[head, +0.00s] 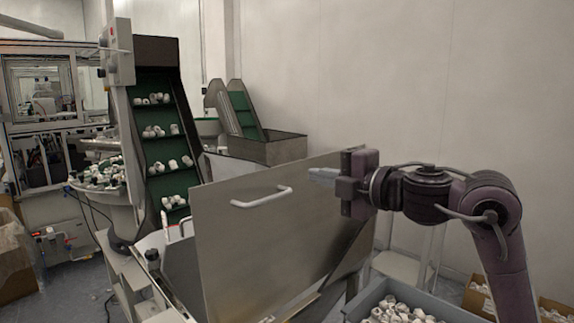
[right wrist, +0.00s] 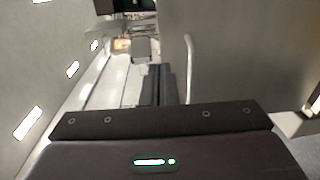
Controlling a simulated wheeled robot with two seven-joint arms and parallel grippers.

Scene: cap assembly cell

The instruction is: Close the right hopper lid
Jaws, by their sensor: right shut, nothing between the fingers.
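The hopper lid (head: 265,240) is a flat grey metal panel with a white bar handle (head: 262,197). It stands raised and steeply tilted over the hopper in the middle of the head view. My right gripper (head: 318,173) reaches in from the right, shut and empty, with its fingertips near the lid's upper edge, right of the handle. I cannot tell whether they touch the lid. In the right wrist view the lid (right wrist: 235,60) fills the right part, and its handle (right wrist: 190,65) runs along its left side. The fingertips are hidden there. My left gripper is not in view.
A green cleated conveyor (head: 160,140) carrying white caps rises left of the lid. A smaller hopper (head: 270,148) with a conveyor stands behind. A grey crate (head: 365,300) of white caps is at the lower right, with cardboard boxes (head: 478,297) beyond. A plain wall is behind.

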